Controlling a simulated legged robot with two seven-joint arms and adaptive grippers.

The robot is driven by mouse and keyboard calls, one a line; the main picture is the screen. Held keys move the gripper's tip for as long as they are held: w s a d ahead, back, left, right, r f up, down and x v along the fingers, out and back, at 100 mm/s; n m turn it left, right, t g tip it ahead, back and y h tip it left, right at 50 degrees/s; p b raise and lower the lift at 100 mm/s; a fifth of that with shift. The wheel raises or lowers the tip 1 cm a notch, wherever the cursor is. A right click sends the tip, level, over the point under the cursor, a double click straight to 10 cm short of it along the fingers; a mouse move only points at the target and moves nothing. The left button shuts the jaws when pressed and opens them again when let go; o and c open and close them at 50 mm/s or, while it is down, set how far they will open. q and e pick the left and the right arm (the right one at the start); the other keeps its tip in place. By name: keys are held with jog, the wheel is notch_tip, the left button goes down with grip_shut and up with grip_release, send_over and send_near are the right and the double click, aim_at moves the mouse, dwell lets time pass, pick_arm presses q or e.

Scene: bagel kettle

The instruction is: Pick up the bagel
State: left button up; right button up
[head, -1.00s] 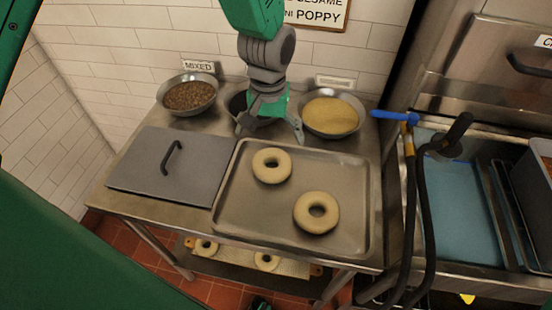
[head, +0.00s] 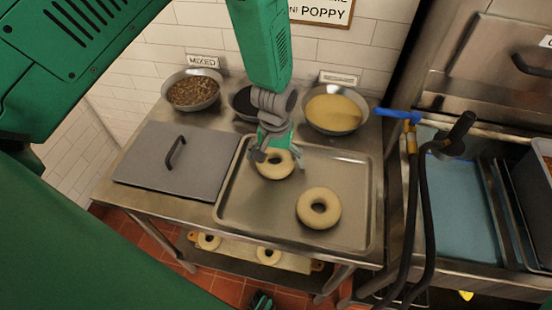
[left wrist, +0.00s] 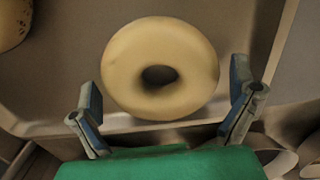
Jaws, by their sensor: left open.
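Two pale ring bagels lie on a metal tray (head: 238,205). The farther bagel (head: 274,173) is partly covered by my left gripper (head: 279,157), which is over its back part. The nearer bagel (head: 331,217) lies in plain view to the right. In the left wrist view, a whole bagel (left wrist: 125,75) sits ahead of my open left gripper (left wrist: 165,108), with a finger off each side and nothing held. Part of another bagel (left wrist: 12,20) shows at the upper left corner.
Bowls of brown mixed topping (head: 193,91), dark seeds (head: 243,104) and yellow topping (head: 334,112) stand behind the tray. A grey lid with handle (head: 190,165) lies to the left. Hoses (head: 412,210) hang at the right. More bagels (head: 209,241) sit on a lower shelf.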

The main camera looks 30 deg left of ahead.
pick_arm(q)
jog(key=shift+s, duration=0.1)
jog(key=c, duration=1.1)
jog(key=shift+o, duration=0.2)
jog(key=shift+r, duration=0.15)
notch_tip(320, 180, up, 10)
jog(key=shift+b, duration=0.3)
